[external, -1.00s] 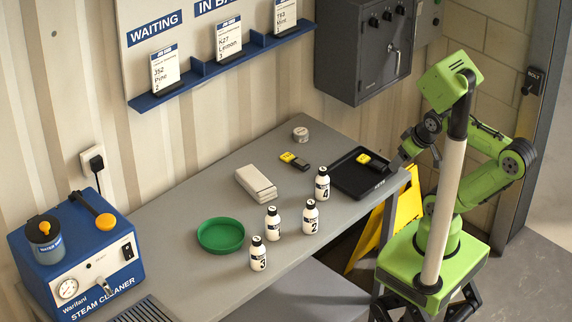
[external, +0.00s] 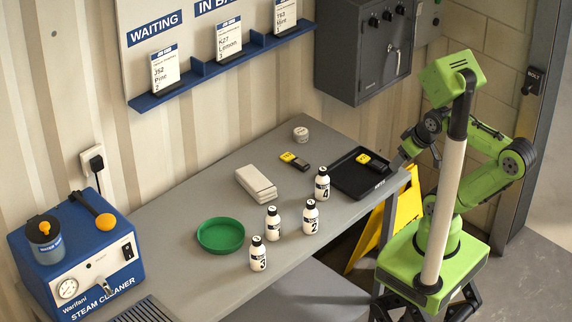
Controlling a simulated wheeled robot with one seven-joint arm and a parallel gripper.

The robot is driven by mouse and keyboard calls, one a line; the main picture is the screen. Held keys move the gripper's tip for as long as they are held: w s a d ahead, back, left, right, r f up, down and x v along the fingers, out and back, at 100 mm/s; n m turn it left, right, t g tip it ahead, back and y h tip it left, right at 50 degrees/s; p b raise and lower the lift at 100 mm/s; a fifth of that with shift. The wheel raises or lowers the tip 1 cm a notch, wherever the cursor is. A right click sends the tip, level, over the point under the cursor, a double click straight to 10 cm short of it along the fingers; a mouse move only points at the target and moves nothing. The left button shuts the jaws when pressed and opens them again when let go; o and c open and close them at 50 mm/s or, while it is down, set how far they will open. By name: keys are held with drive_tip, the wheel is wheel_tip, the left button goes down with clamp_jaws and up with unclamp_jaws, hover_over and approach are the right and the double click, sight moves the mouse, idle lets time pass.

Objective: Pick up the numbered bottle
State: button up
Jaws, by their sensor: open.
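Several white bottles with black caps stand upright on the grey bench, each with a black number. Bottle 4 (external: 322,185) stands next to the black tray. Bottle 2 (external: 310,218) is in front of it, bottle 1 (external: 273,225) is to the left, and bottle 3 (external: 258,255) is nearest the front edge. My gripper (external: 398,160) is at the bench's right end, beside the tray and apart from all bottles. It is open and small in the picture, and no bottle is in it.
The black tray (external: 345,183) holds a yellow-and-black item (external: 370,162). A green dish (external: 221,252), folded cloths (external: 256,185), another yellow-and-black item (external: 294,160) and a grey round tin (external: 300,134) lie on the bench. A blue steam cleaner (external: 112,262) stands left. Cards on the shelf read Pine 2, Lemon 3.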

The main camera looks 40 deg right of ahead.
drive_tip(key=w+a+f+n+g+y+b, duration=0.2)
drive_tip(key=w+a+f+n, duration=0.25)
drive_tip(key=w, duration=0.25)
drive_tip(key=n+g+y+b, duration=0.3)
drive_tip(key=n+y+b, duration=0.1)
drive_tip(key=n+y, duration=0.85)
approach(313, 202)
drive_tip(key=shift+h, duration=0.55)
drive_tip(key=x, duration=1.2)
drive_tip(key=shift+w+a+f, duration=0.15)
drive_tip(key=shift+w+a, duration=0.1)
drive_tip(key=shift+a, duration=0.05)
drive_tip(key=shift+d, duration=0.1)
clamp_jaws()
